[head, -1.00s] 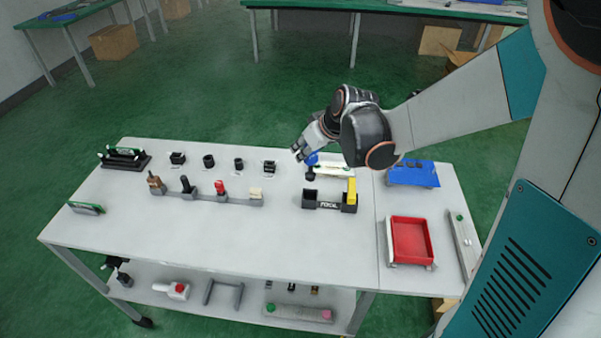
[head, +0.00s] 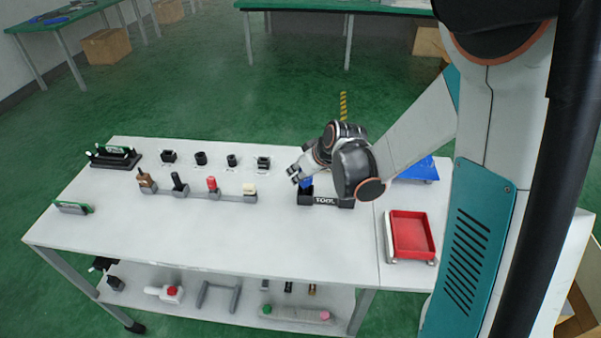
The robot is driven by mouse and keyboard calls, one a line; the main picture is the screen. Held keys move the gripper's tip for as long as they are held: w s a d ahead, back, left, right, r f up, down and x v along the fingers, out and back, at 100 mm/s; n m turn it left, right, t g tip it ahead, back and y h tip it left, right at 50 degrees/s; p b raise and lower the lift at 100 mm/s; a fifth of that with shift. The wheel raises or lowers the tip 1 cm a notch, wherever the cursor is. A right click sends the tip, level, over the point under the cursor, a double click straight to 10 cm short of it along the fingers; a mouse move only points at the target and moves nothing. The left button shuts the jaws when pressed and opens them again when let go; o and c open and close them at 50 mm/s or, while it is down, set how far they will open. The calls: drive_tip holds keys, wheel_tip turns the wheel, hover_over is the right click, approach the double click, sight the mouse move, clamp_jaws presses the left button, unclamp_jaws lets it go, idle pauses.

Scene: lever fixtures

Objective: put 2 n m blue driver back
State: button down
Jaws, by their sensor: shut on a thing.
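The blue driver (head: 306,183) is in my gripper (head: 299,176), upright as far as it shows. My gripper is shut on it from above, at the left end of the black tool holder (head: 325,201). The driver's lower part is hidden by the holder's left block, so I cannot tell whether it is inside the slot or just behind it. My wrist and forearm cover the holder's right end, and the yellow driver there is hidden.
A row of levers on grey blocks (head: 211,184) stands left of the holder, with several black sockets (head: 201,158) behind. A red tray (head: 411,234) is at the right. A blue item (head: 417,168) lies behind my arm. The white tabletop (head: 230,235) in front is clear.

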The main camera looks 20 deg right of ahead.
drive_tip(key=shift+f, duration=0.2)
drive_tip(key=c, duration=1.3)
unclamp_jaws()
drive_tip(key=shift+r, duration=0.1)
drive_tip(key=p+v, duration=0.4)
drive_tip(key=v, duration=0.8)
drive_tip(key=shift+r, duration=0.1)
